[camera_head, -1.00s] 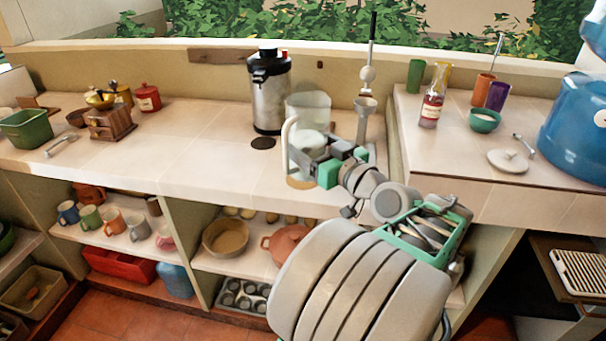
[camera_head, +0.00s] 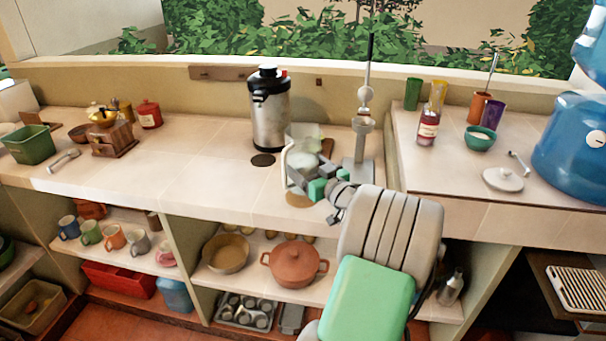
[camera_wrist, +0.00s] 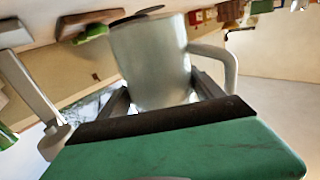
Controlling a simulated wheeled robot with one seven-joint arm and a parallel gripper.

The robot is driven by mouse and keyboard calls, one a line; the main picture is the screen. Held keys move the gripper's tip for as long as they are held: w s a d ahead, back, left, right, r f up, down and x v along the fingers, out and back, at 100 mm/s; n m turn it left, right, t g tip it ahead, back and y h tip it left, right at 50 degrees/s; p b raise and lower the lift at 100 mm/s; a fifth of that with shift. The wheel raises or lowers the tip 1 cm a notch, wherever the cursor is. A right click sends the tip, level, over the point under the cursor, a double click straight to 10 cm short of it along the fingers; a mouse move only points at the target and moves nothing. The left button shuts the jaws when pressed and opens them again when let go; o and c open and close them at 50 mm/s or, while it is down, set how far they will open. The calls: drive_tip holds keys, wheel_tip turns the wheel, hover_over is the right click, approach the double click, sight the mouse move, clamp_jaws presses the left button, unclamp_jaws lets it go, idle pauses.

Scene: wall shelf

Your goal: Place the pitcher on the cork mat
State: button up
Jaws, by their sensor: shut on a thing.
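The pitcher (camera_head: 303,147), pale and translucent with a white handle, is above the front part of the counter in the head view. My gripper (camera_head: 313,178) is shut on it from the front right and partly covers it. In the wrist view the pitcher (camera_wrist: 150,62) sits between the two fingers (camera_wrist: 163,100), handle to the right. A round tan mat (camera_head: 298,200), apparently the cork mat, shows partly at the counter's front edge, just below the pitcher and gripper. I cannot tell whether the pitcher's base touches anything.
A grey stand (camera_head: 359,172) with a tall rod is close on the right. A steel dispenser (camera_head: 269,118) stands behind left, with a dark disc (camera_head: 263,160) before it. A green-brown piece (camera_head: 327,147) lies behind the pitcher.

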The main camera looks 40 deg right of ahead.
sight(303, 174)
drive_tip(key=shift+w+d+f, duration=0.1)
drive_tip(key=shift+w+f, duration=0.15)
wheel_tip(303, 174, down, 3)
drive_tip(key=shift+d+f, duration=0.1)
drive_tip(key=shift+f, duration=0.1)
drive_tip(key=o, duration=2.1)
drive_tip(key=shift+r+p, duration=0.2)
drive_tip(key=shift+p, duration=0.1)
drive_tip(key=s, duration=0.4)
drive_tip(key=s+a+b, duration=0.1)
drive_tip(key=s, duration=0.3)
drive_tip(key=s+b, duration=0.1)
drive_tip(key=s, duration=0.3)
drive_tip(key=shift+a+f, duration=0.1)
drive_tip(key=shift+a, duration=0.25)
